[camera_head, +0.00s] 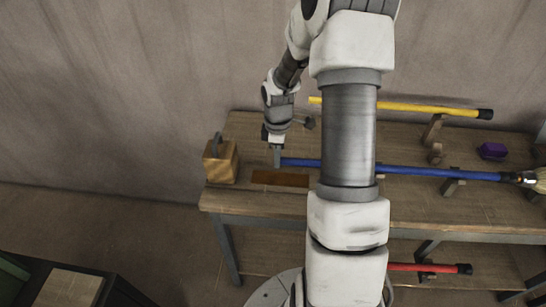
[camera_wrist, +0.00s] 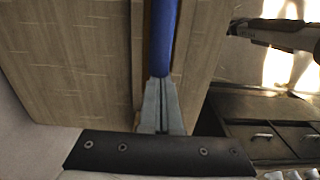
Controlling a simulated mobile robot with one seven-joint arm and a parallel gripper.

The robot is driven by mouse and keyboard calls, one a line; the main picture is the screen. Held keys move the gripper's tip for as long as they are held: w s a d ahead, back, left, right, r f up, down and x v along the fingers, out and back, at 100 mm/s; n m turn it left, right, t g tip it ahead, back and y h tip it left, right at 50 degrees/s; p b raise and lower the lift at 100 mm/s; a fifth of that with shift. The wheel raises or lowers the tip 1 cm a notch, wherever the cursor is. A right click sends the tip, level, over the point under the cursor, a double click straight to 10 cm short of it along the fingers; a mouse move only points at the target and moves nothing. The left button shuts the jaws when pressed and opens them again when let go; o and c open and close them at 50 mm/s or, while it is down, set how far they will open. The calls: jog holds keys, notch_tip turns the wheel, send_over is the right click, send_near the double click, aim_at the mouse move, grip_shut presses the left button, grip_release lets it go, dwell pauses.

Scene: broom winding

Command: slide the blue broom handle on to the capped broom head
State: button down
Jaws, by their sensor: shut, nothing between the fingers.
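The blue broom handle (camera_head: 420,172) lies level across the wooden table, raised on small wooden supports, and my arm hides part of its middle. Its right end meets the broom head (camera_head: 530,180) at the right edge of the head view; whether it is seated there I cannot tell. My gripper (camera_head: 277,160) points down at the handle's left end, with its fingers together and nothing between them. In the wrist view the handle (camera_wrist: 159,38) runs straight out from the tips of my shut gripper (camera_wrist: 160,82); the tips are at its end or touching it.
A wooden block with a dark handle (camera_head: 221,163) stands left of my gripper. A brown board (camera_head: 280,178) lies in front. A yellow handle (camera_head: 400,106) is at the back, a purple block (camera_head: 492,151) at right, and a red handle (camera_head: 425,267) below the table (camera_head: 230,203).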

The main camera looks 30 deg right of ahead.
jog(key=shift+a, duration=0.1)
jog(key=shift+w+a, duration=0.25)
jog(key=shift+a, duration=0.05)
jog(key=shift+w+a, duration=0.4)
jog(key=shift+a, duration=0.25)
jog(key=shift+w+a, duration=0.4)
jog(key=shift+a, duration=0.2)
notch_tip(320, 180, up, 10)
jog(key=s+a+r+m+t+p, duration=0.1)
jog(key=s+a+r+m, duration=0.25)
jog(key=r, duration=0.25)
jog(key=s+a+r+m+t, duration=0.1)
jog(key=s+a+r+m, duration=0.1)
jog(key=s+a+r, duration=0.3)
jog(key=s+a+r+m+t, duration=0.1)
jog(key=s+a+r+m, duration=0.1)
jog(key=s, duration=0.4)
jog(key=s+a+r+m+t, duration=0.1)
jog(key=s+r+m+t, duration=0.1)
jog(key=s, duration=0.4)
jog(key=shift+s+a+r+m+t, duration=0.15)
jog(key=shift+a+r+m+t, duration=0.2)
jog(key=shift+r+m, duration=0.7)
jog(key=shift+d+r, duration=0.1)
jog(key=shift+r, duration=0.1)
